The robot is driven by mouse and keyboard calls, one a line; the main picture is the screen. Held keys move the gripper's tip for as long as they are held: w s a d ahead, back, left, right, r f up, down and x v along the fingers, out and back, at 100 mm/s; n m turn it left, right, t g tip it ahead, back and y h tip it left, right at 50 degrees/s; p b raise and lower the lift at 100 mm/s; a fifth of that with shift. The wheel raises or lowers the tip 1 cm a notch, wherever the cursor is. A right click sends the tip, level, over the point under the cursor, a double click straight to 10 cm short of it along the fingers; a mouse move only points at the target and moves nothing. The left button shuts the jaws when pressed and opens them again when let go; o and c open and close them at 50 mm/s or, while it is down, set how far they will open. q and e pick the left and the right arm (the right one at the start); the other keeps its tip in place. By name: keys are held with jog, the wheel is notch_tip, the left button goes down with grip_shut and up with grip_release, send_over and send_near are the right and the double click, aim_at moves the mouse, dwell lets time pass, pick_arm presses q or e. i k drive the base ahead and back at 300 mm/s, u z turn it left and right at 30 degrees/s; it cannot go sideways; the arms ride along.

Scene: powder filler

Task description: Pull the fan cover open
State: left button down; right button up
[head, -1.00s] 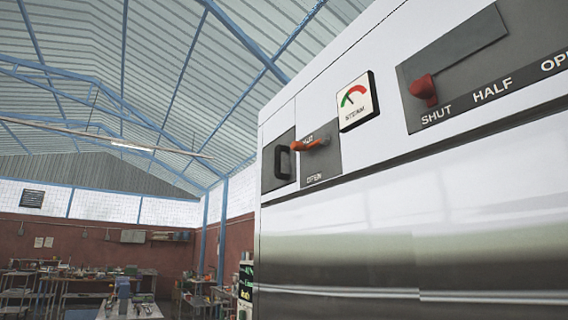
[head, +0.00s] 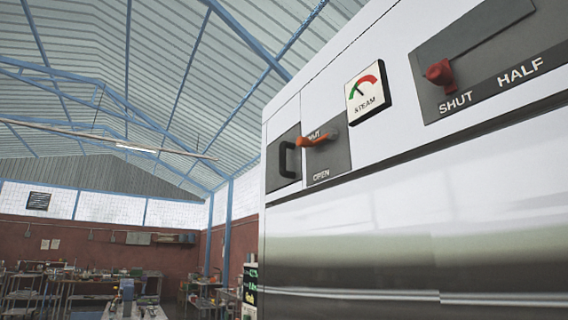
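A tall white and steel machine (head: 400,235) fills the right of the head view. At the left end of its upper panel is a dark square cover with a black handle (head: 288,159); I cannot tell whether this is the fan cover. It looks flush with the panel. Beside it is an orange-red lever (head: 316,140) on a grey plate marked OPEN at the bottom. Neither of my grippers is in view.
A STEAM gauge (head: 368,93) sits right of the lever. Farther right, a red knob (head: 440,75) is at SHUT on a grey slot plate. Cluttered workbenches (head: 70,285) stand far behind at the left.

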aim_at(284, 157)
jog(key=u, duration=0.35)
jog(key=i, duration=1.45)
jog(key=u, duration=0.5)
